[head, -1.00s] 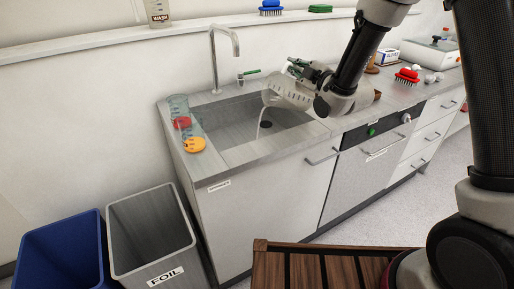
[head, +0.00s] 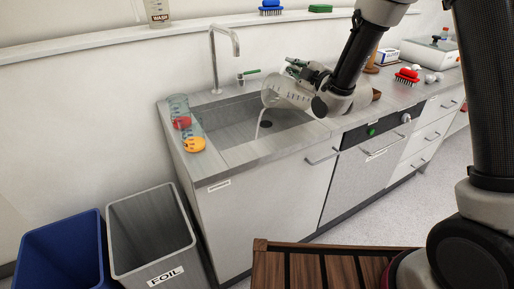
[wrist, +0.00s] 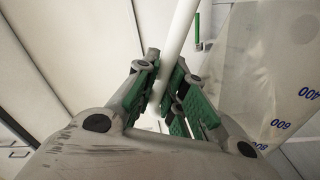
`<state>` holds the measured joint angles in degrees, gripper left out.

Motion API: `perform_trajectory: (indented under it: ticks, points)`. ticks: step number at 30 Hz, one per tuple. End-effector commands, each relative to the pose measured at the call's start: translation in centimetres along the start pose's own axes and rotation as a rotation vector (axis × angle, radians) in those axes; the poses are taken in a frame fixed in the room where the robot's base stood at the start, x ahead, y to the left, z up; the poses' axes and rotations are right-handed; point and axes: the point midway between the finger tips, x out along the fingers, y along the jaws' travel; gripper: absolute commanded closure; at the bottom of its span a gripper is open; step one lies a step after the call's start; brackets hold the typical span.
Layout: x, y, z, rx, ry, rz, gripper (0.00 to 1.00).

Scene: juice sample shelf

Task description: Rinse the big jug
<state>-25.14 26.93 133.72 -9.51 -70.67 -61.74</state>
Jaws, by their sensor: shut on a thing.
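The big jug (head: 287,94) is clear, with printed marks, and is tipped on its side above the sink (head: 240,133), its mouth to the left. A thin pale stream (head: 259,122) falls from its mouth towards the basin. My gripper (wrist: 160,97) is shut on the jug's pale handle (wrist: 181,30); the green finger pads lie on both sides of it. In the wrist view the jug's wall (wrist: 275,80) with blue numbers shows at the right. The grey tap (head: 214,65) stands left of the jug, with a green lever (head: 249,72).
Clear cylinders with red and orange parts (head: 195,144) stand at the sink's left edge. A FOIL bin (head: 152,230) and a blue bin (head: 62,255) stand on the floor left.

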Motion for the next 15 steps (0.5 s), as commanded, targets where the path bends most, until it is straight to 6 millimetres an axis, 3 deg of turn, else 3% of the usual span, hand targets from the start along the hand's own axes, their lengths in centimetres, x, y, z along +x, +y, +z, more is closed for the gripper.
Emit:
perform_trajectory:
  ticks: [15]
  points:
    - [0.03, -0.04, -0.33, -0.023, 0.001, 0.002, 1.0]
